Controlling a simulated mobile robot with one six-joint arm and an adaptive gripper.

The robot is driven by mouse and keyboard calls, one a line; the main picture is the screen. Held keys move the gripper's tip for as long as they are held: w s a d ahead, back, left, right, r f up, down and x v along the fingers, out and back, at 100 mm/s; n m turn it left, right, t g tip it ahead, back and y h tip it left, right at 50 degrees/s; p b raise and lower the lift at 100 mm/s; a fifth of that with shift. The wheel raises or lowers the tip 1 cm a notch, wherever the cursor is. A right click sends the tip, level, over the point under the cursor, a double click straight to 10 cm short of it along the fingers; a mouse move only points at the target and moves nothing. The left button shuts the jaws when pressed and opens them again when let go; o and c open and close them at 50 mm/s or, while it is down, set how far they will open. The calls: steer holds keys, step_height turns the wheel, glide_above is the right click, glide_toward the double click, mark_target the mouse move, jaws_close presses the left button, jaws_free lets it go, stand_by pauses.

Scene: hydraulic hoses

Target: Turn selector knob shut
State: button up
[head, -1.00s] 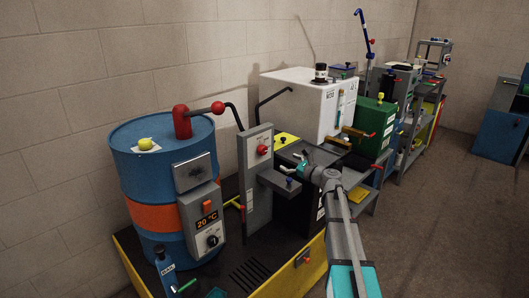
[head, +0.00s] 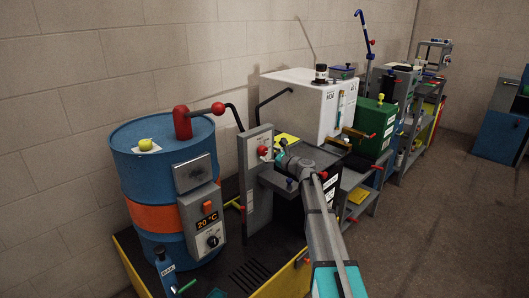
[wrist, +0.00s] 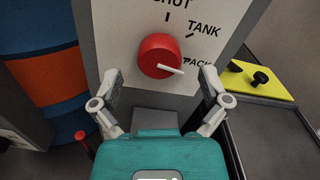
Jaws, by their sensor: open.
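The red selector knob (wrist: 158,54) is on a grey upright panel (wrist: 112,30). Its white pointer aims to the right and slightly down, near the PACK label. The TANK label is above that, and the SHUT label is at the top, partly cut off. My gripper (wrist: 160,80) is open, with one finger to each side below the knob in the wrist view and nothing between them. The fingers look apart from the knob. In the head view my gripper (head: 279,158) is just right of the knob (head: 263,151), facing the panel.
A blue drum (head: 140,190) with an orange band and a red-handled fitting stands left of the panel. A grey ledge (head: 279,181) juts out below the knob. A yellow plate (wrist: 259,80) with black knobs lies to the right. A white cabinet (head: 305,105) stands behind.

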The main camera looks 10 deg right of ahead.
mark_target(265, 151)
steer(key=shift+x, duration=1.6)
